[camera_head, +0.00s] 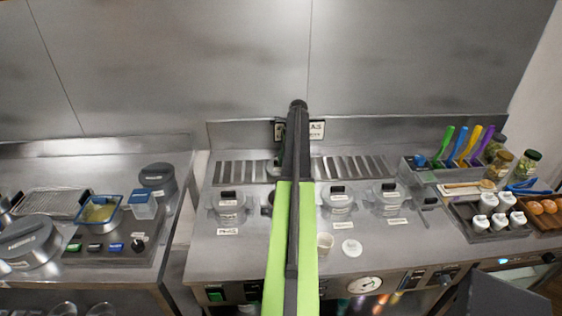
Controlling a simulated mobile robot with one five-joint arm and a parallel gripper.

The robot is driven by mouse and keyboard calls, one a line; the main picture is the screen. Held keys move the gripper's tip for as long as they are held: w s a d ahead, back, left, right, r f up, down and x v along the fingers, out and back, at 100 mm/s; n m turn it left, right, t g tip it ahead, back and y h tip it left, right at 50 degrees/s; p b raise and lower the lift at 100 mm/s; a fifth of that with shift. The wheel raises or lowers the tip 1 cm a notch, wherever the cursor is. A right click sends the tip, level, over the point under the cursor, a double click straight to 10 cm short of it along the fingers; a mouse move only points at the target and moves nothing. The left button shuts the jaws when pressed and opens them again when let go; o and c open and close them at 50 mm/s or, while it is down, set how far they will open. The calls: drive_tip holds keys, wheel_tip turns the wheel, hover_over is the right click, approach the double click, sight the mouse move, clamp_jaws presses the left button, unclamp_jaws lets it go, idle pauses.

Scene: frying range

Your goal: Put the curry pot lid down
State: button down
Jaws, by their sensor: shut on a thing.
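My gripper (287,158) is mostly hidden behind my own arm, above the back of the steel counter. It is shut, and a small part of a pale grey lid (273,168) shows at its left side. Most of the lid is hidden by the arm. Just in front of it, a pot (267,203) partly shows left of the arm, and its top looks open. Its label cannot be read. Lidded pots stand on both sides of it: one at left (228,206) and two at right, a nearer one (337,201) and a farther one (388,199).
A cream cup (325,245) and a white disc (352,248) lie on the counter (290,230) right of the arm. A rack of coloured-handled tools (455,160) and a tray of white bottles (492,222) stand at right. Slotted vents (350,168) line the back.

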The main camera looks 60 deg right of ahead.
drive_tip(key=shift+f, duration=0.2)
drive_tip(key=c, duration=1.4)
unclamp_jaws()
drive_tip(key=shift+r, duration=0.1)
drive_tip(key=p+v, duration=1.1)
drive_tip(key=v, duration=0.1)
drive_tip(key=shift+r+p, duration=0.2)
drive_tip(key=shift+p, duration=0.15)
